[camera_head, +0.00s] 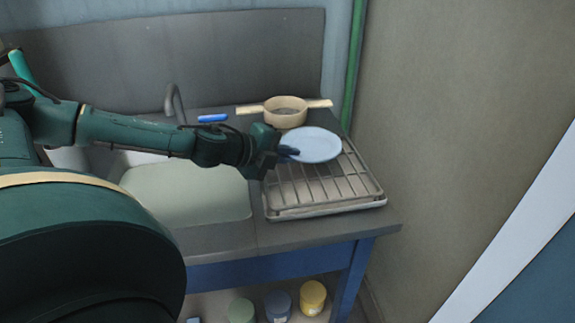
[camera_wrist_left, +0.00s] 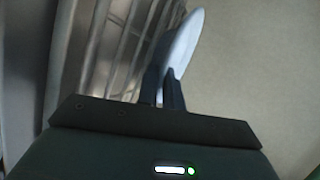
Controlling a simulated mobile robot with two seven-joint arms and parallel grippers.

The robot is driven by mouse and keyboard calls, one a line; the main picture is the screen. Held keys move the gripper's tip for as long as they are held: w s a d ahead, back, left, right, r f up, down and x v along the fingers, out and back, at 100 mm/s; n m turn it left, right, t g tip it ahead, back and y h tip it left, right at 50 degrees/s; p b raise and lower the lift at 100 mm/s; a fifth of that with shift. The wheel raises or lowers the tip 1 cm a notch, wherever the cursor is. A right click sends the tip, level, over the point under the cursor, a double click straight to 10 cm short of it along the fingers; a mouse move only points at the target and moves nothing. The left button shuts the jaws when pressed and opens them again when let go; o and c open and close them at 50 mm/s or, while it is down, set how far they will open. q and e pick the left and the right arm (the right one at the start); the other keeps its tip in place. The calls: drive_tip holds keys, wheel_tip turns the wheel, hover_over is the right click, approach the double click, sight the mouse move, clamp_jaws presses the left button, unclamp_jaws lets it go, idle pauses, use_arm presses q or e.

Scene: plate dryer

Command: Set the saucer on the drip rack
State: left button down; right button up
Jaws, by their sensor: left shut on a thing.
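A pale blue saucer (camera_head: 314,144) is over the back part of the drip rack (camera_head: 326,187), a metal wire rack on a tray at the right end of the counter. My left gripper (camera_head: 287,152) is shut on the saucer's left edge. In the left wrist view the saucer (camera_wrist_left: 186,42) stands out beyond the fingers (camera_wrist_left: 163,88), with the rack's bars (camera_wrist_left: 125,35) beside it on the left. I cannot tell whether the saucer touches the bars. My right gripper is not in view.
A beige two-handled pot (camera_head: 286,112) stands behind the rack. A sink (camera_head: 190,190) with a faucet (camera_head: 175,100) lies left of the rack, and a blue object (camera_head: 212,118) lies behind it. A wall and green pipe (camera_head: 354,65) border the right side. Jars (camera_head: 312,297) stand below.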

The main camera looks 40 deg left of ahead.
use_arm(q)
drive_tip(key=shift+f, duration=0.25)
drive_tip(key=c, duration=1.8)
unclamp_jaws()
drive_tip(key=shift+r, duration=0.15)
